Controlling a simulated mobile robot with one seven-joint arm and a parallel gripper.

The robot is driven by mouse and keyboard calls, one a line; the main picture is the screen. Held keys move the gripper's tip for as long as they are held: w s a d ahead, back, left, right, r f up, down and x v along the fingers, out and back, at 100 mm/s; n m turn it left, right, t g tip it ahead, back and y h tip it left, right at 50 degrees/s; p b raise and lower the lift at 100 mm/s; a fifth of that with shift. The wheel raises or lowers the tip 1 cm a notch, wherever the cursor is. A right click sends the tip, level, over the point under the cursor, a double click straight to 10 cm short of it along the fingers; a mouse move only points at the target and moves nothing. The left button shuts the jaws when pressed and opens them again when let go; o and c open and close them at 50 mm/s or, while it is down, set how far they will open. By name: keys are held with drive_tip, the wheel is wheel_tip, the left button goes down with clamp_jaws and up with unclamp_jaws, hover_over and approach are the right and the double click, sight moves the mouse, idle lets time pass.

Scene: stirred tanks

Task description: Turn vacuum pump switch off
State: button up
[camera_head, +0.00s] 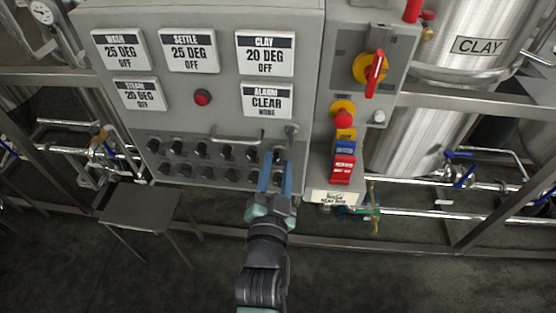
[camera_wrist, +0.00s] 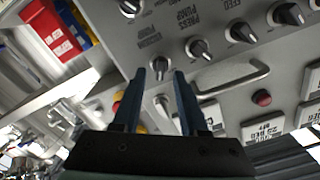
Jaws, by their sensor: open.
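The vacuum pump switch (camera_wrist: 158,64) is a small dark knob under its label (camera_wrist: 149,40) on the grey panel, in the wrist view. My gripper (camera_wrist: 160,76) is open, with a blue finger on each side of this knob in the picture. I cannot tell whether either finger touches it. In the head view my gripper (camera_head: 275,176) is at the right end of the two knob rows and covers part of that knob. The knob's exact setting cannot be read.
The press pump knob (camera_wrist: 198,48) and feed pump knob (camera_wrist: 242,32) sit close by. A handle bar (camera_wrist: 232,77) and a small metal lever (camera_head: 292,130) stick out nearby. A red-handled switch (camera_head: 375,73) and a red button (camera_head: 343,119) are to the right.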

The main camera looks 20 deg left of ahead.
drive_tip(key=shift+x, duration=0.8)
clamp_jaws()
drive_tip(key=shift+n, duration=0.3)
drive_tip(key=n, duration=0.5)
drive_tip(key=shift+a+n, duration=0.2)
drive_tip(key=shift+n, duration=0.1)
drive_tip(key=n+p, duration=0.1)
drive_tip(key=n, duration=0.4)
drive_tip(key=shift+s+a+n, duration=0.1)
drive_tip(key=shift+n, duration=0.3)
